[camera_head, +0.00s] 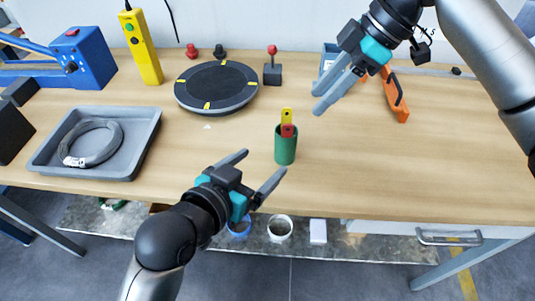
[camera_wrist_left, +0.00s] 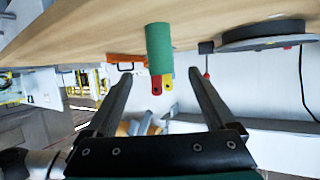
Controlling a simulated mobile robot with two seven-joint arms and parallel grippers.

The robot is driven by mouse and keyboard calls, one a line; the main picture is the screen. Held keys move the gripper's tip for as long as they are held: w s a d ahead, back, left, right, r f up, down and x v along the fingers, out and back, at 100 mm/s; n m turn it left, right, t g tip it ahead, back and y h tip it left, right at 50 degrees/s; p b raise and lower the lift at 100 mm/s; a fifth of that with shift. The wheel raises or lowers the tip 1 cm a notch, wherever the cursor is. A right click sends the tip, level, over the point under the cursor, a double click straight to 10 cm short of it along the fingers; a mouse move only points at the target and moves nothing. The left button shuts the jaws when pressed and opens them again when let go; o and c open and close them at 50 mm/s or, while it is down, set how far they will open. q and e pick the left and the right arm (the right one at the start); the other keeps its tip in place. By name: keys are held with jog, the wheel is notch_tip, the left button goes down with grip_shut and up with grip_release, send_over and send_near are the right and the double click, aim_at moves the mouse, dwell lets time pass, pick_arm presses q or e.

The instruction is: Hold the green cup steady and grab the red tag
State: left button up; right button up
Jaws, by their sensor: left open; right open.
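The green cup (camera_head: 285,149) stands upright on the wooden table near its front edge. The red tag (camera_head: 287,131) and a yellow tag (camera_head: 286,115) stick out of its top. In the left wrist view the cup (camera_wrist_left: 158,45) appears upside down between the fingers, with the red tag (camera_wrist_left: 156,86) and the yellow tag (camera_wrist_left: 168,82) below it. My left gripper (camera_head: 260,171) is open and empty, in front of and to the left of the cup, apart from it. My right gripper (camera_head: 322,98) is open above the table, behind and to the right of the cup.
A black turntable (camera_head: 216,86) and a small block with a red knob (camera_head: 272,73) stand behind the cup. A grey tray (camera_head: 98,173) with a wire coil (camera_head: 92,143) lies at left. An orange tool (camera_head: 394,96) lies at right. The table's right front is clear.

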aim_at(291, 139)
pick_arm(q)
jog(key=x, duration=1.5)
jog(key=shift+s+f, duration=0.1)
